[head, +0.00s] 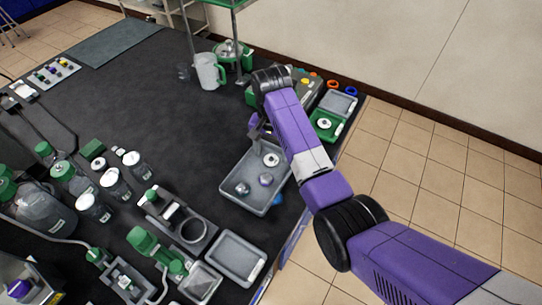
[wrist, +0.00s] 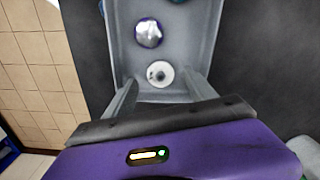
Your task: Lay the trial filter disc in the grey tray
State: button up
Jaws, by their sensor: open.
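The grey tray (head: 229,192) stands near the right edge of the dark bench. A white disc with a dark centre (head: 271,160) lies flat in it, near its far end. In the wrist view the disc (wrist: 160,74) lies on the tray floor (wrist: 184,47), just beyond and between my fingertips. My gripper (wrist: 162,88) is open, with nothing between its fingers. It is over the tray's far end in the head view (head: 259,133), partly hidden by my wrist. Another white disc (head: 324,124) lies in a green tray (head: 336,135). No label shows which is the trial disc.
Bottles and bioreactor parts crowd the left. The bench left of the tray is clear.

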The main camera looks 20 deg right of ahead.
notch_tip(320, 180, up, 9)
jog(key=p, duration=0.2)
jog(key=shift+r, duration=0.2)
dwell(0.4)
jog(key=w+r+n+t, duration=0.2)
jog(key=w+r+t, duration=0.2)
jog(key=w+t, duration=0.45)
jog(key=n+t+b, duration=0.2)
jog(key=n+t, duration=0.2)
jog(key=t, duration=0.3)
send_over(271, 158)
jog(key=f+v, duration=0.1)
jog(key=v, duration=0.4)
notch_tip(271, 158, down, 4)
jog(key=s+n+b, duration=0.1)
jog(key=s+b, duration=0.2)
jog(key=s, duration=3.6)
jog(key=shift+r+n+g, duration=0.3)
jog(key=shift+r+g, duration=0.05)
jog(key=shift+r, duration=0.1)
